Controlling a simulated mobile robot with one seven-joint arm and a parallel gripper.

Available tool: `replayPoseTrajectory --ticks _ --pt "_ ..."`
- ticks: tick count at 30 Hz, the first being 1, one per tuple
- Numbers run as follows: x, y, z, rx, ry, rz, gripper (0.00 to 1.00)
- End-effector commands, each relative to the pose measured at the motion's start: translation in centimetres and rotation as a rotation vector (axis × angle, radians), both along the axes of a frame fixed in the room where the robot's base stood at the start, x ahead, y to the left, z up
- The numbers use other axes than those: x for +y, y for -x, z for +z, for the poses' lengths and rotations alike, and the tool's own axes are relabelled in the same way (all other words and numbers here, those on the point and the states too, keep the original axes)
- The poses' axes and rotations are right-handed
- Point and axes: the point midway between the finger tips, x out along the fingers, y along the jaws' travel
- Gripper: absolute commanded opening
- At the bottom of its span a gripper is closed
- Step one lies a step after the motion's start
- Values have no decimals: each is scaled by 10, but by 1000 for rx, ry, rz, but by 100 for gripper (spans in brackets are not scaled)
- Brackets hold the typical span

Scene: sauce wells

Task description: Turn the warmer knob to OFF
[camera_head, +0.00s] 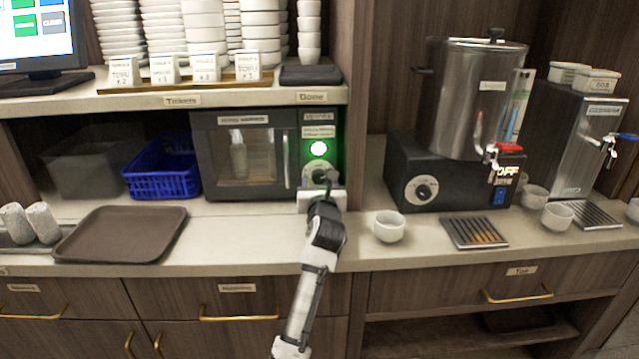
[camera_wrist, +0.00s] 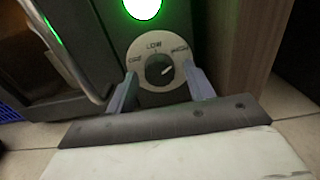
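The food warmer (camera_head: 240,155) is a dark box with a glass door at the back of the counter. Its round knob (camera_wrist: 159,69) sits on a pale dial below a lit green lamp (camera_wrist: 143,6), under labels that seem to read OFF at left, LOW on top and HIGH at right. The knob's pale mark points up and right, toward HIGH. The knob also shows small in the head view (camera_head: 319,176). My gripper (camera_wrist: 161,75) is open, with one finger on each side of the knob. Contact with it cannot be told.
The warmer's door handle (camera_wrist: 85,60) is close left of my fingers, and a wooden divider (camera_wrist: 236,45) is close at right. A brown tray (camera_head: 120,234) and blue basket (camera_head: 163,175) are left. A white cup (camera_head: 389,226) and steel urn (camera_head: 475,100) stand at right.

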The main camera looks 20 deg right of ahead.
Motion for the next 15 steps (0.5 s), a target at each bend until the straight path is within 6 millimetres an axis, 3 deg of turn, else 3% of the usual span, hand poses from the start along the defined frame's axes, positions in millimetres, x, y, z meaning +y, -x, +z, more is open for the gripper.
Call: replayPoseTrajectory --ticks 1,9,15 --pt "0 0 0 0 0 0 46" --pt "0 0 0 0 0 0 11" --pt "0 0 0 5 12 0 11"
